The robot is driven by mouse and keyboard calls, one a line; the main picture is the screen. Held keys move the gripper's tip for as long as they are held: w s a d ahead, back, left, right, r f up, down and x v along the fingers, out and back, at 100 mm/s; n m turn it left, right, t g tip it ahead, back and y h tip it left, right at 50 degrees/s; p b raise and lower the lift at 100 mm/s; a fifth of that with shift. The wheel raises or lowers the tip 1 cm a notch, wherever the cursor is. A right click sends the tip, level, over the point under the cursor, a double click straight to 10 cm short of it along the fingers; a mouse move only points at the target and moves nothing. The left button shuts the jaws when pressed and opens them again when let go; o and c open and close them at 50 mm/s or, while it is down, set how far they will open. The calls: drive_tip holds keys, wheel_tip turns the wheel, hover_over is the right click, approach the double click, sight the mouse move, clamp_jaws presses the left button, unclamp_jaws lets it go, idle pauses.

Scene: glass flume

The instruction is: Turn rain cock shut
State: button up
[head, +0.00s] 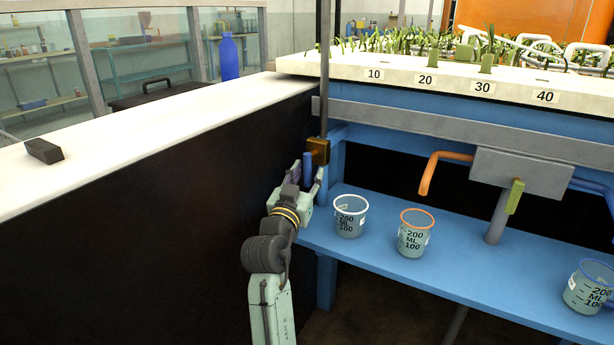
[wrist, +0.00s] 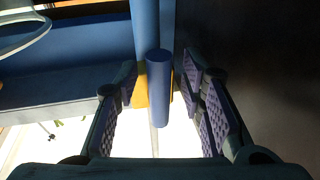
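The rain cock has a brass body (head: 318,151) at the lower end of a thin upright grey pipe (head: 325,70). Its blue handle (head: 308,168) hangs down beside the body in the head view. In the wrist view the blue handle (wrist: 158,85) lies between my fingers, with the yellow-brass body (wrist: 141,86) partly hidden behind it. My gripper (head: 307,180) is open around the handle; it also shows in the wrist view (wrist: 158,78). Gaps show between the handle and both finger pads there.
A white-topped dark counter (head: 150,140) runs close on the left. A blue bench shelf (head: 370,255) holds a white-rimmed beaker (head: 349,221), an orange-rimmed beaker (head: 413,243) and a blue-rimmed beaker (head: 587,291). An orange spout (head: 430,172) and a green-handled lever (head: 515,196) are right.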

drive_tip(key=v, duration=0.7)
drive_tip(key=shift+s, duration=0.25)
drive_tip(key=shift+a, duration=0.1)
